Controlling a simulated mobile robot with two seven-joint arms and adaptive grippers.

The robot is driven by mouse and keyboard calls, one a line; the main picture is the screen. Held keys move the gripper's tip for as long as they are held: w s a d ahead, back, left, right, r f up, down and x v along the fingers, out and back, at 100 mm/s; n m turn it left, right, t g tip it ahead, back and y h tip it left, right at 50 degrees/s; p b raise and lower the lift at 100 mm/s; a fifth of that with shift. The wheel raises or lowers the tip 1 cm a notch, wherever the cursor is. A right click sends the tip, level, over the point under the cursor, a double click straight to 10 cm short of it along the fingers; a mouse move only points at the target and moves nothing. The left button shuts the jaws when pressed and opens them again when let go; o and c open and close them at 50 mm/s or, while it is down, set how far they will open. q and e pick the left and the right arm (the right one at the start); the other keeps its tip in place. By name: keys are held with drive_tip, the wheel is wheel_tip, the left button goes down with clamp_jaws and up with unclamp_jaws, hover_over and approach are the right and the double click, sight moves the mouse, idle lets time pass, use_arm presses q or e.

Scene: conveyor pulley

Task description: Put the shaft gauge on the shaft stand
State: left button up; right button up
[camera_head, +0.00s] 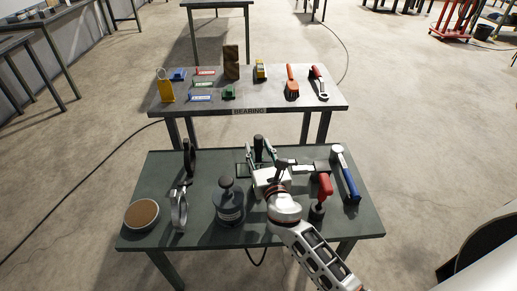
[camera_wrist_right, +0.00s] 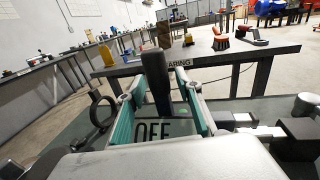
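My right gripper (camera_head: 261,156) is over the back middle of the near green table (camera_head: 210,164). Its teal fingers are apart around an upright black cylindrical handle (camera_head: 258,145). In the right wrist view the handle (camera_wrist_right: 158,84) stands between the fingers (camera_wrist_right: 165,105), with a gap visible on the right side. I cannot tell for certain which object is the shaft gauge or the shaft stand. A metal ring piece (camera_head: 179,208) and a black ring piece (camera_head: 189,158) stand upright left of the gripper. My left gripper is not in view.
A dark knobbed container (camera_head: 229,203) stands left of my right arm, and a round brown-topped dish (camera_head: 141,214) at far left. A red-handled tool (camera_head: 323,188) and a blue-handled hammer (camera_head: 346,174) lie to the right. The far "BEARING" table (camera_head: 249,105) holds several small parts and tools.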

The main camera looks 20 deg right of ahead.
drive_tip(key=s+a, duration=0.1)
drive_tip(key=s, duration=1.1)
drive_tip(key=shift+s, duration=0.1)
